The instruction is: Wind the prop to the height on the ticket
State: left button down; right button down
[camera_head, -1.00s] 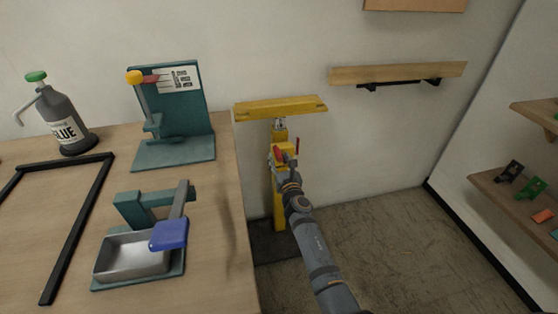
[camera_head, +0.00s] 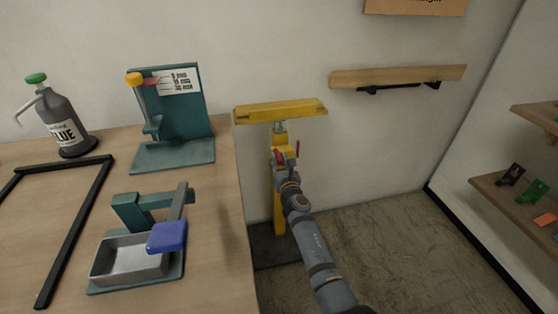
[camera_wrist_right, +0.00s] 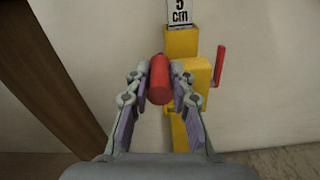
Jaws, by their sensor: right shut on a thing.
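The yellow prop stands upright on the floor against the wall, with its flat yellow top bar (camera_head: 281,110) and its post (camera_head: 279,216) in the head view. My right gripper (camera_wrist_right: 159,82) is shut on a red crank knob (camera_wrist_right: 160,80) in front of the yellow post. A second red lever (camera_wrist_right: 219,64) sticks up on the right of the yellow housing (camera_wrist_right: 196,85). A white label reading "5 cm" (camera_wrist_right: 180,12) shows above the yellow sleeve. The ticket may be the brown card (camera_head: 420,6), cut off at the top. My left gripper is out of view.
A wooden wall shelf (camera_head: 398,75) is right of the prop; side shelves (camera_head: 520,205) stand far right.

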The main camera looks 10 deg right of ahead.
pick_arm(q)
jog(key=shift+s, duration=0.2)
pick_arm(e)
jog(key=shift+d, duration=0.1)
jog(key=shift+d+r+m, duration=0.1)
jog(key=shift+m, duration=0.2)
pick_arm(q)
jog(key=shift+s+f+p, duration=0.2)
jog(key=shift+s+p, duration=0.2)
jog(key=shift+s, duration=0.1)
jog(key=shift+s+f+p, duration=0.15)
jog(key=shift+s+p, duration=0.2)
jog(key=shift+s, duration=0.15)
pick_arm(e)
jog(key=shift+d+r+m, duration=0.15)
jog(key=shift+d+m, duration=1.05)
jog(key=shift+m, duration=0.4)
jog(key=shift+d+r+m, duration=0.1)
jog(key=shift+d+m, duration=1.1)
jog(key=shift+m, duration=0.4)
